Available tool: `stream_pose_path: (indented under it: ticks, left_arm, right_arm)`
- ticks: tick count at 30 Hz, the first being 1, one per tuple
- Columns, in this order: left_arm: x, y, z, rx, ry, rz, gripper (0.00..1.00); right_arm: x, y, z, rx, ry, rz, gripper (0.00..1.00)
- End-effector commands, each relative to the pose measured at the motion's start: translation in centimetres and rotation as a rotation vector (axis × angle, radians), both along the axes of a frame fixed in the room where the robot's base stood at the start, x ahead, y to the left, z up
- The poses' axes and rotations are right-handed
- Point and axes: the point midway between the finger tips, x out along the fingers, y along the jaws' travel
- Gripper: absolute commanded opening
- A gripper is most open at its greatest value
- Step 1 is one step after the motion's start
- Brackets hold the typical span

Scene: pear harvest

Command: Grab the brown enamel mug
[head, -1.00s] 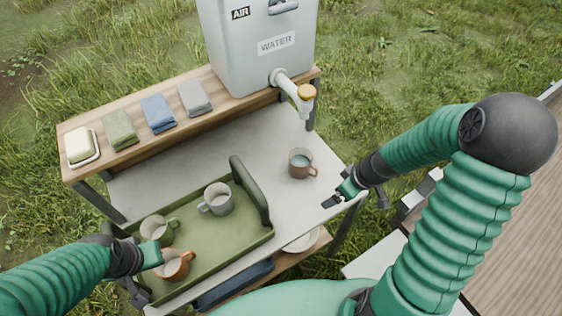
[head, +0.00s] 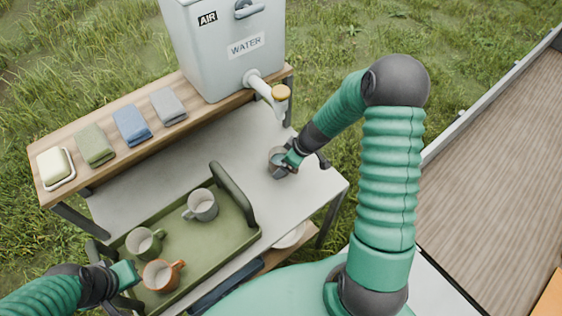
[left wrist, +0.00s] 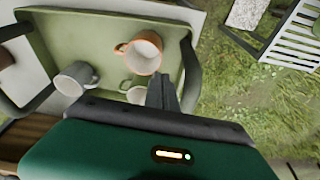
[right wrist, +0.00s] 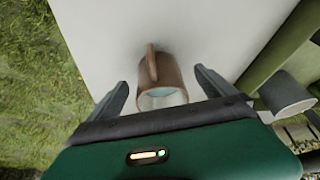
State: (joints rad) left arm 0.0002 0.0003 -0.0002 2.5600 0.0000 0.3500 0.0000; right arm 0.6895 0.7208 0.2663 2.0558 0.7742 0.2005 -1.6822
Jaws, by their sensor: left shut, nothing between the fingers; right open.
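The brown enamel mug (head: 273,156) stands on the grey tabletop, partly hidden behind my right gripper (head: 285,166). In the right wrist view the mug (right wrist: 168,76) is between the two open fingers (right wrist: 160,78), with a gap visible on each side. Its handle points away from the wrist, and a pale bluish liquid shows inside. My left gripper (head: 132,276) is shut and empty, over the left end of the green tray (head: 215,244). In the left wrist view its closed fingers (left wrist: 164,92) are beside the orange mug (left wrist: 140,52).
The tray holds a grey mug (head: 202,205), a green mug (head: 144,242) and an orange mug (head: 162,275). A water container (head: 225,45) with a spout (head: 268,90) stands behind the brown mug. Folded cloths and a soap dish (head: 56,168) line the wooden shelf.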

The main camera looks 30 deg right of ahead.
Motion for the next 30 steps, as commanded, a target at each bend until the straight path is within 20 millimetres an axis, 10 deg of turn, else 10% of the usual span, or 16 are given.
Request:
stream_pose_path:
  ticks: [12, 30]
  left_arm:
    - [0.0, 0.0, 1.1, 0.000, 0.000, -0.001, 0.00]
    - [0.0, 0.0, 1.1, 0.000, 0.000, 0.000, 0.00]
  right_arm:
    - [2.1, 1.0, -1.1, -0.002, -0.001, 0.000, 0.94]
    - [2.1, 0.9, -1.1, -0.002, 0.000, 0.001, 0.16]
